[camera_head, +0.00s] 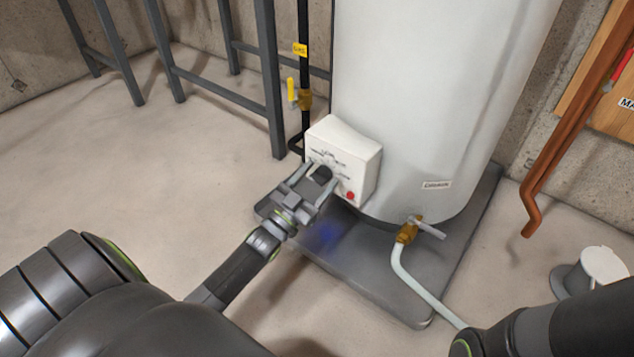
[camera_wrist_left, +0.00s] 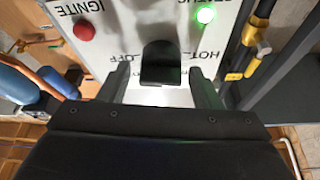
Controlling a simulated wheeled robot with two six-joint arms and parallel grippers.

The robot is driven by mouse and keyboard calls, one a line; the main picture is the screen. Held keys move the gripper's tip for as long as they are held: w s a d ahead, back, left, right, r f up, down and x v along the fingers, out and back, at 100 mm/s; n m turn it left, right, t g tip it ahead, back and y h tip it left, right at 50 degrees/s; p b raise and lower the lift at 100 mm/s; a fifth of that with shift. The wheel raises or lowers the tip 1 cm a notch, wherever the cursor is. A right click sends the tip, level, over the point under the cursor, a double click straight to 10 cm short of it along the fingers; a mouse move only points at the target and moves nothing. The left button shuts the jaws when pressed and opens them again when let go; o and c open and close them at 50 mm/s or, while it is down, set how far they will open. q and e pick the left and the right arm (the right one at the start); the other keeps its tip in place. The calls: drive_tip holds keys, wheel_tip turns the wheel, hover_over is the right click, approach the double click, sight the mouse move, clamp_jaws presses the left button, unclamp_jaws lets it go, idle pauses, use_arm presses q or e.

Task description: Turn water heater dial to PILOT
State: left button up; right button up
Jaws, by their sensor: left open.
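The water heater (camera_head: 430,90) is a tall white tank. Its white control box (camera_head: 357,165) is low on the front, with a black dial (camera_head: 321,174) and a red button (camera_head: 350,196). My left gripper (camera_head: 308,180) is open at the box face, its fingers on either side of the dial. In the left wrist view the picture is upside down: the dial (camera_wrist_left: 160,62) sits between the open fingers (camera_wrist_left: 160,84), with a gap visible on each side. OFF and HOT labels show near it; no PILOT label is readable. My right gripper is out of view.
A gas pipe with a yellow-handled valve (camera_head: 292,90) runs left of the tank, next to a grey metal rack (camera_head: 270,75). A brass drain valve (camera_head: 408,231) with a hose is at the tank's lower front. The wrist view shows a lit green status light (camera_wrist_left: 205,16).

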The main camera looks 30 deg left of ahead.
use_arm(q)
drive_tip(key=c, duration=1)
